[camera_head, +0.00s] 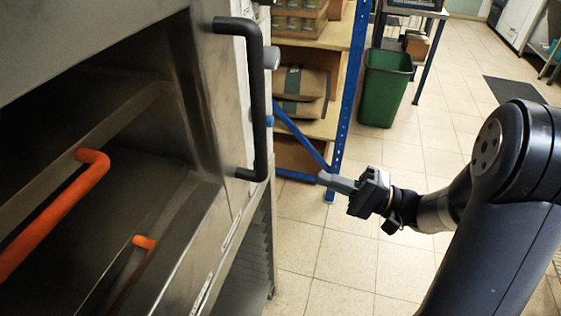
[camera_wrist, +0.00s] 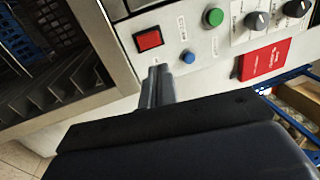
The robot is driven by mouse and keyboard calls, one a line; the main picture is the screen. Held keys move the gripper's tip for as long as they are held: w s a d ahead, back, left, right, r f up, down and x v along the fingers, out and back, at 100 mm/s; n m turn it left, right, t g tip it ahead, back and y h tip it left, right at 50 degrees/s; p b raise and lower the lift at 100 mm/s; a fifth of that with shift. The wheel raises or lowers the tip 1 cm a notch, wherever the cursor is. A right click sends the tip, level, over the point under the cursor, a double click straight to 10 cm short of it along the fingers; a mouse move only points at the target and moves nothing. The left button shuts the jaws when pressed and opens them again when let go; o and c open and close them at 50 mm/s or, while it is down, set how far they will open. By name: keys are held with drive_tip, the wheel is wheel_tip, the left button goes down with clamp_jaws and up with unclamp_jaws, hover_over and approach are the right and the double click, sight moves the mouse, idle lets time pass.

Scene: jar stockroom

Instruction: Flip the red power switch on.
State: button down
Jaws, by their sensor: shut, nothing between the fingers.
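The red power switch (camera_wrist: 149,40) is a red rocker in a dark frame on the pale control panel (camera_wrist: 200,70), in the upper middle of the wrist view. My gripper (camera_wrist: 158,72) is shut and empty, its fingertips just below the switch in that picture. Whether the fingertips touch the panel I cannot tell. In the head view my gripper (camera_head: 322,177) points left toward the side of the steel machine (camera_head: 235,130). The switch is not visible in the head view.
Near the switch are a blue button (camera_wrist: 188,57), a green button (camera_wrist: 213,17), black knobs (camera_wrist: 257,20) and a red label (camera_wrist: 263,61). In the head view, a black door handle (camera_head: 257,100), orange handles (camera_head: 60,205), a blue-post shelf (camera_head: 350,90) and a green bin (camera_head: 386,88) stand around.

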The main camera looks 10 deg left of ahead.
drive_tip(key=x, duration=1.1)
drive_tip(key=shift+p, duration=0.45)
drive_tip(key=s+d+r, duration=0.1)
drive_tip(key=d+r, duration=0.2)
drive_tip(key=d, duration=1)
drive_tip(key=shift+h, duration=0.3)
